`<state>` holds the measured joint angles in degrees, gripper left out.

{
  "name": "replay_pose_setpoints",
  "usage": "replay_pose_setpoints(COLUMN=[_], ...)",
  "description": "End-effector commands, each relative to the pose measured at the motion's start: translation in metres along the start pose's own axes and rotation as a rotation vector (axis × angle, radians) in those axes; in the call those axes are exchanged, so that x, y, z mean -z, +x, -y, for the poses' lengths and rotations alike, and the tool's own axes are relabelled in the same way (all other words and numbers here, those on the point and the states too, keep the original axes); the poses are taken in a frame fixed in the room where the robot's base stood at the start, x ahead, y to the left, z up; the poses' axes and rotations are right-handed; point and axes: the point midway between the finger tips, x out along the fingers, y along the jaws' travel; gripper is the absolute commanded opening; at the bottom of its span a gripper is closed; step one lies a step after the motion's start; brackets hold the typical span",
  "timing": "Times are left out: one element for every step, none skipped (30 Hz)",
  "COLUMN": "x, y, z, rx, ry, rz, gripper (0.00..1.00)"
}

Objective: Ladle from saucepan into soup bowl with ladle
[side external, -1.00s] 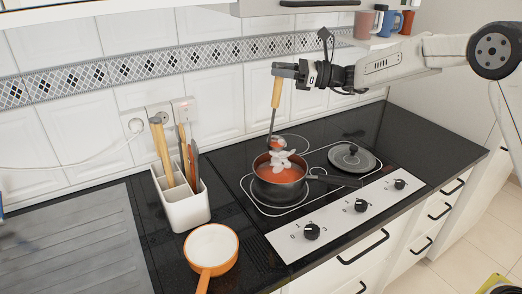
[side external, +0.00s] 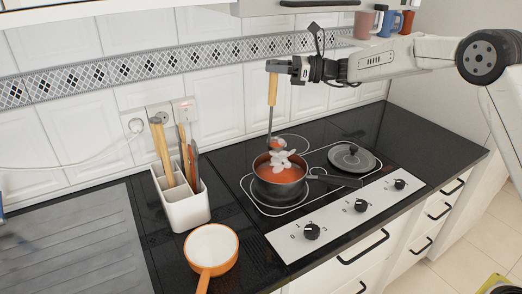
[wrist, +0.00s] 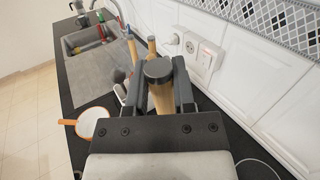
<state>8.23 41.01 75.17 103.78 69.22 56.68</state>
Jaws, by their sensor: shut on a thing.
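My gripper (side external: 281,67) is shut on the upper end of the ladle (side external: 272,91), which hangs nearly upright over the pan. The wrist view shows the ladle's dark end cap and wooden handle (wrist: 162,98) between my gripper's fingers (wrist: 160,85). The soup bowl (side external: 190,250), orange outside and pale inside with an orange handle, stands on the counter at front left and looks empty.
A white utensil holder (side external: 187,211) with several tools stands between bowl and wall. A lid (side external: 352,160) lies on the hob's right side. The saucepan handle (side external: 338,181) points right. Cups (side external: 386,24) sit on a shelf above my arm. The tiled wall is close behind.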

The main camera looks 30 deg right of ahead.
Motion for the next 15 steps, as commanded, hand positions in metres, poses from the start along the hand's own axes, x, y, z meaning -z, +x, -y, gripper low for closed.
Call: replay_pose_setpoints(x=[0.000,0.000,0.000,0.000,0.000,0.000,0.000,0.000,0.000,0.000,0.000,0.000,0.000,0.000,0.000], y=[0.001,0.002,0.002,0.003,0.003,0.004,0.004,0.004,0.005,0.005,0.006,0.006,0.007,0.007,0.008], z=[0.001,0.002,0.003,0.003,0.004,0.005,0.006,0.006,0.007,0.008,0.009,0.009,0.010,0.011,0.011], rx=[-0.001,-0.001,-0.001,-0.002,-0.002,-0.002,-0.002,-0.002,-0.002,-0.001,-0.001,-0.001,-0.002,-0.002,-0.002], ry=[0.003,0.006,0.010,0.012,0.015,0.018,0.021,0.024,0.027,0.029,0.033,0.038,0.040,0.042,0.045], rz=[-0.002,-0.004,-0.006,-0.008,-0.011,-0.013,-0.015,-0.017,-0.019,-0.021,-0.023,-0.025,-0.027,-0.029,-0.031], gripper=[0.00,0.00,0.00,0.00,0.00,0.00,0.00,0.00,0.00,0.00,0.00,0.00,0.00,0.00,0.00])
